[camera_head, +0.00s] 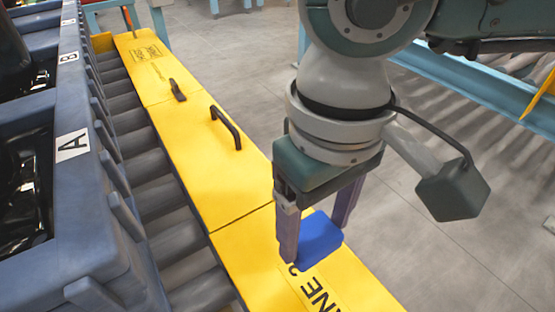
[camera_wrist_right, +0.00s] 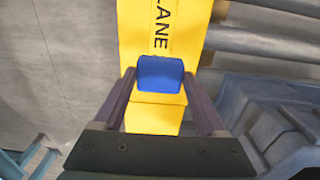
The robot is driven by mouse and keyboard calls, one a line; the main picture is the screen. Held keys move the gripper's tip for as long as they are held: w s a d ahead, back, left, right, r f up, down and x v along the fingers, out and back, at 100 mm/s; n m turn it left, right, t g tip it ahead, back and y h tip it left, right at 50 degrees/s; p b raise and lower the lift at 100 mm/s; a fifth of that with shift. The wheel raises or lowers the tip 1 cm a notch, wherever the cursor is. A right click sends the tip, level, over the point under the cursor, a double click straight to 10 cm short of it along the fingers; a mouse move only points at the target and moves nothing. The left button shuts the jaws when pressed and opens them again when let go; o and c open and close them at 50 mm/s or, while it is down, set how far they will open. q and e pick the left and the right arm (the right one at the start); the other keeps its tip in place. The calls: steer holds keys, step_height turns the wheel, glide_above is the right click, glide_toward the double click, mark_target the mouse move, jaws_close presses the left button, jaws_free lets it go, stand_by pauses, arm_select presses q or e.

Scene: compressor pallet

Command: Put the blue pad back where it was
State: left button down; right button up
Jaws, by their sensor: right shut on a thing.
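The blue pad (camera_head: 318,238) is a small rounded block between the two fingers of my right gripper (camera_head: 316,232), which is shut on it. In the right wrist view the same pad (camera_wrist_right: 160,73) sits between the fingertips of my right gripper (camera_wrist_right: 160,85), with the yellow cover behind it. The pad is over the yellow cover (camera_head: 190,150) near its printed lettering. I cannot tell whether it touches the cover or hangs above it. My left gripper is in neither view.
A grey-blue crate (camera_head: 85,225) labelled A stands on rollers (camera_head: 165,215) at the left, with another labelled B behind. Black handles (camera_head: 226,127) rise from the yellow cover. A light-blue rail (camera_head: 470,80) crosses the upper right. Open grey floor (camera_head: 230,60) lies beyond the cover.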

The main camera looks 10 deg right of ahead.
mark_target(312, 252)
step_height(312, 252, down, 6)
steer(key=shift+r+b, duration=0.15)
steer(key=shift+b, duration=0.5)
step_height(312, 252, down, 4)
steer(key=shift+b, duration=0.7)
steer(key=shift+d, duration=0.1)
steer(key=o, duration=1.1)
steer(key=shift+o, duration=0.2)
steer(key=shift+r, duration=0.1)
step_height(312, 252, up, 12)
steer(key=p, duration=0.4)
